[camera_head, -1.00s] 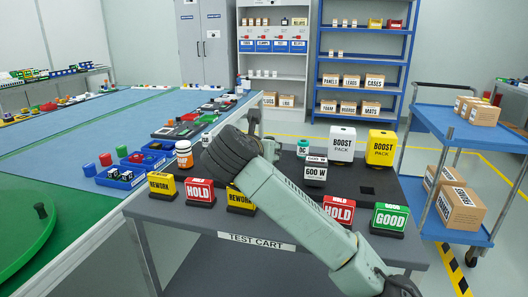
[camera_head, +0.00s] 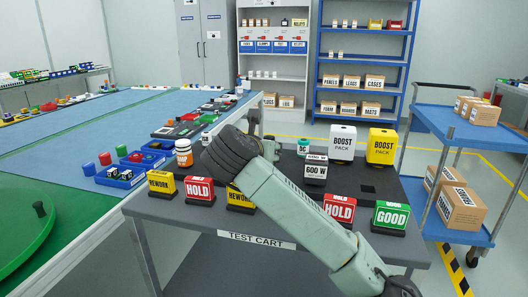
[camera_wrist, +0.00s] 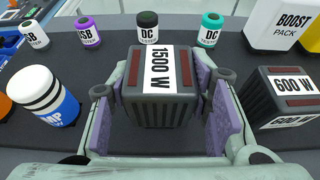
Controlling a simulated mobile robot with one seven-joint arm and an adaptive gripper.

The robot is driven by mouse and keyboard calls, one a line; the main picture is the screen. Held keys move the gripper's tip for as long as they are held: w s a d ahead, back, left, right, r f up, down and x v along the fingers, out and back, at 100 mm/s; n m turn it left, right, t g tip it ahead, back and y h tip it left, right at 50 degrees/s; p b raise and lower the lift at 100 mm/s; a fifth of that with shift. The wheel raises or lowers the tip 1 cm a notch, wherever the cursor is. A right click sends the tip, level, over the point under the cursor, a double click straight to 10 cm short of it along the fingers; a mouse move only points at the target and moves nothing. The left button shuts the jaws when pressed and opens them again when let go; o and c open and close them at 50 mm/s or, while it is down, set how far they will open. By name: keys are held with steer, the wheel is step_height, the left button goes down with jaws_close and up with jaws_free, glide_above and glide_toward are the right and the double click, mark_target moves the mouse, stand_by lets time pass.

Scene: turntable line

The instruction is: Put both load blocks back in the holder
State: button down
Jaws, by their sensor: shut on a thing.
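In the wrist view a dark grey ribbed load block (camera_wrist: 158,110), marked 1500 W on a white label with red strips on top, stands between the purple pads of my gripper (camera_wrist: 162,88). The gripper is shut on it. I cannot tell whether the block is clear of the cart top. The other load block, marked 600 W (camera_wrist: 285,97), stands upright to the right, apart from the gripper; it also shows in the head view (camera_head: 316,172). In the head view my arm hides the gripper and the 1500 W block. I cannot make out the holder for certain.
Boost packs (camera_head: 342,143) are behind the 600 W block. HOLD (camera_head: 199,190), REWORK and GOOD signs line the cart's front. A dark square (camera_head: 368,189) marks the cart's right side.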

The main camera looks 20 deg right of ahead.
steer(key=shift+f+b, duration=0.95)
steer(key=shift+b, duration=0.6)
steer(key=c, duration=1)
jaws_free()
steer(key=shift+c, duration=0.2)
steer(key=shift+o, duration=1.4)
steer(key=shift+f, duration=0.1)
steer(key=v, duration=1.1)
steer(key=shift+s, duration=0.1)
steer(key=shift+s+a+r, duration=0.25)
steer(key=shift+s+a, duration=0.05)
